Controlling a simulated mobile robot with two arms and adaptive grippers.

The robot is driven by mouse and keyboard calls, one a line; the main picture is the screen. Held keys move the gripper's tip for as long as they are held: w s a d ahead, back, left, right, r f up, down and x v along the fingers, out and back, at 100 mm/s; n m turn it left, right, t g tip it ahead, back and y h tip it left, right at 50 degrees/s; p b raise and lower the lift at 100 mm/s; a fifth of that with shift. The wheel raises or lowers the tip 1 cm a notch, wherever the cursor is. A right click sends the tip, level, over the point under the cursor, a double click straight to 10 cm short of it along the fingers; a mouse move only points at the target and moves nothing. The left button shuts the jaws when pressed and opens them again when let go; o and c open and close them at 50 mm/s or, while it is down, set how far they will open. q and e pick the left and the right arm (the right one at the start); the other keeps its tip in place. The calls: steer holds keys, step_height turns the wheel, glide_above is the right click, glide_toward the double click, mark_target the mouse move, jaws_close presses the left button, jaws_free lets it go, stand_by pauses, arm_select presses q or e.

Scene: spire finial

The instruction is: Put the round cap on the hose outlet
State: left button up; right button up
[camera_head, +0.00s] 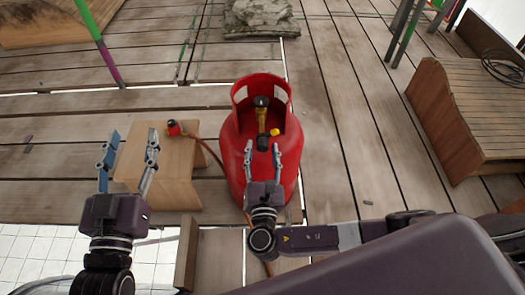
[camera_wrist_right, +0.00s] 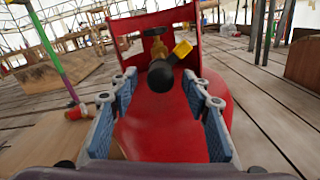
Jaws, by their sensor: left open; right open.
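A red gas cylinder (camera_head: 235,160) stands upright, with a brass valve (camera_head: 262,118) inside its collar. A round black piece (camera_head: 262,143) sits at the valve's front with a small yellow piece (camera_head: 275,132) beside it. Both also show in the right wrist view, the black piece (camera_wrist_right: 160,76) and the yellow piece (camera_wrist_right: 182,48). I cannot tell which is the cap or the outlet. My right gripper (camera_head: 262,152) is open, its fingers pointing at the black piece, apart from it. My left gripper (camera_head: 132,138) is open and empty above a wooden box.
The wooden box (camera_head: 180,180) stands left of the cylinder. A red fitting with a black end (camera_head: 174,128) lies on it, with a brown hose (camera_head: 207,149) running toward the cylinder. A stone slab (camera_head: 260,18) lies behind. A wooden bench (camera_head: 470,110) is at right. Planks between are clear.

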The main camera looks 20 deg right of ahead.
steer(key=shift+s, duration=0.1)
steer(key=v, duration=1.1)
steer(key=shift+s+a, duration=0.2)
steer(key=shift+s, duration=0.15)
